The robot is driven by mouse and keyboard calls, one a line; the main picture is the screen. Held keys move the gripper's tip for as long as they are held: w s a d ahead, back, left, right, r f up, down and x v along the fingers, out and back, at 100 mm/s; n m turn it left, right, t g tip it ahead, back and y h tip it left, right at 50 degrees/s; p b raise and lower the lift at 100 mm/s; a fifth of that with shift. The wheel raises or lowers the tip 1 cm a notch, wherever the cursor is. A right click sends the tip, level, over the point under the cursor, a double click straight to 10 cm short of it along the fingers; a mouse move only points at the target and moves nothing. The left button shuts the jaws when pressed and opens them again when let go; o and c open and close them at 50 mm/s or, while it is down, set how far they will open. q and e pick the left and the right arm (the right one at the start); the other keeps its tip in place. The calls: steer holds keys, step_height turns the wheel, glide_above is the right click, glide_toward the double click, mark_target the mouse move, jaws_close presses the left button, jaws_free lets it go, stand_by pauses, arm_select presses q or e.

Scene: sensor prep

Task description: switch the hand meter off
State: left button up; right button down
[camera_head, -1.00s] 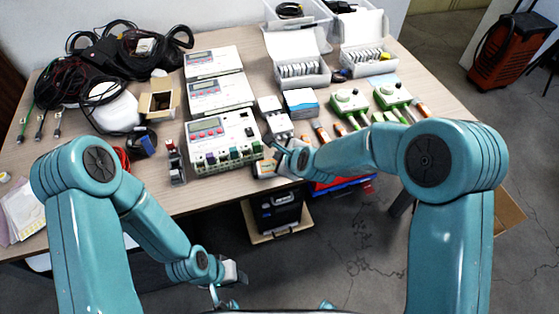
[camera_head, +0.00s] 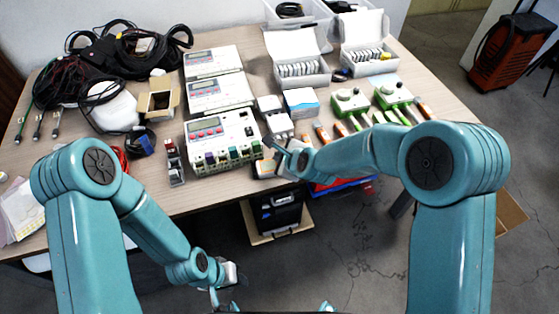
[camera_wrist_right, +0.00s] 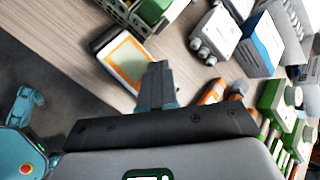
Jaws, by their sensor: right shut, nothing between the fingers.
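The hand meter looks to be the flat device with a white face and orange border (camera_wrist_right: 128,62) in the right wrist view. In the head view only part of it (camera_head: 264,168) shows at the table's front edge, beside the right gripper. My right gripper (camera_head: 277,148) is shut and empty over the front of the table. In the wrist view its closed fingertips (camera_wrist_right: 158,68) are close to the meter's right side; I cannot tell whether they touch it. Its switch cannot be made out. My left gripper (camera_head: 222,285) hangs low in front of the table, its fingers unclear.
A large white multi-channel unit (camera_head: 222,137) stands left of the meter. Small grey-white blocks (camera_head: 273,113) stand just behind it. Orange-handled tools (camera_head: 322,134) and green devices (camera_head: 350,101) lie to the right. A black case (camera_head: 279,212) is below the table edge.

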stand_by(0.3)
steer(key=shift+r+p, duration=0.5)
steer(key=shift+r, duration=0.3)
step_height(320, 180, up, 5)
steer(key=p, duration=0.3)
steer(key=shift+p, duration=0.35)
stand_by(0.3)
